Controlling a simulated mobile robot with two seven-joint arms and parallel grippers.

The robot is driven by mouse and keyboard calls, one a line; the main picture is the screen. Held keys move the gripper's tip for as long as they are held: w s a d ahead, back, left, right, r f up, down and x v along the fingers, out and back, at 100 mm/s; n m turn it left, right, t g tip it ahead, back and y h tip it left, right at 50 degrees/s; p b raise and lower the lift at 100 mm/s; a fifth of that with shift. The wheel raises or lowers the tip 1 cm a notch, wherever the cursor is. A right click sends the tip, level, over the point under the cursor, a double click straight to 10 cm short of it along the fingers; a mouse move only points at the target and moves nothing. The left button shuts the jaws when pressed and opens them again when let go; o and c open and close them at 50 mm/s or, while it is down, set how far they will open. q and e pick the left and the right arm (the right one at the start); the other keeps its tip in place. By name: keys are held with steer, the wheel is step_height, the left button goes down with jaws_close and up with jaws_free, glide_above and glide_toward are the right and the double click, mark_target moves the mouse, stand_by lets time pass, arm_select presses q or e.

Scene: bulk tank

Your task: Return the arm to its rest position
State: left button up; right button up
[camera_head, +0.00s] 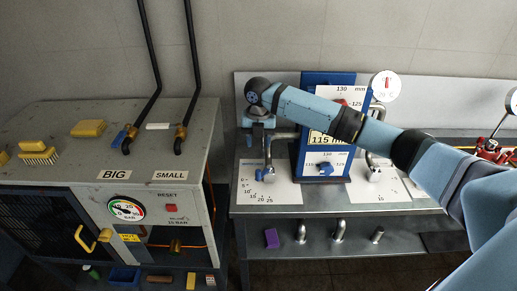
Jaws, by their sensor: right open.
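My right arm reaches in from the right edge across the metal bench (340,205). Its wrist ends above the bench's left part, with the right gripper (259,133) pointing down. The gripper is open; its fingertips are small and partly lost against the pipework behind. A curved metal pipe (269,155) stands right beside or just behind it, and I cannot tell whether they touch. My left gripper is not in view.
A blue upright panel (310,160) with white scale cards stands behind my forearm. A round dial (385,86) is at its right. A grey cabinet (200,150) with black hoses, brushes and a pressure gauge (126,209) stands left. A red fixture (490,147) is far right.

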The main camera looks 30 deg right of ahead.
stand_by(0.5)
steer(key=s+a+f+m+t+y+p, duration=0.1)
steer(key=s+a+f+m+t+y, duration=0.1)
steer(key=s+a+f+m, duration=0.55)
steer(key=s+a+f+m+t+y, duration=0.2)
steer(key=s+a+f+m, duration=0.15)
steer(key=a+f, duration=0.7)
steer(key=s+f+m+t, duration=0.1)
steer(key=s+m+t, duration=0.2)
steer(key=s+m, duration=0.4)
steer(key=s+d+f+m+t, duration=0.1)
steer(key=s+m+t, duration=0.3)
steer(key=s+m, duration=0.4)
steer(key=s+f+p, duration=0.1)
steer(key=s, duration=0.5)
steer(key=shift+s+d+h, duration=0.3)
steer(key=shift+s+h, duration=0.05)
steer(key=shift+h, duration=0.05)
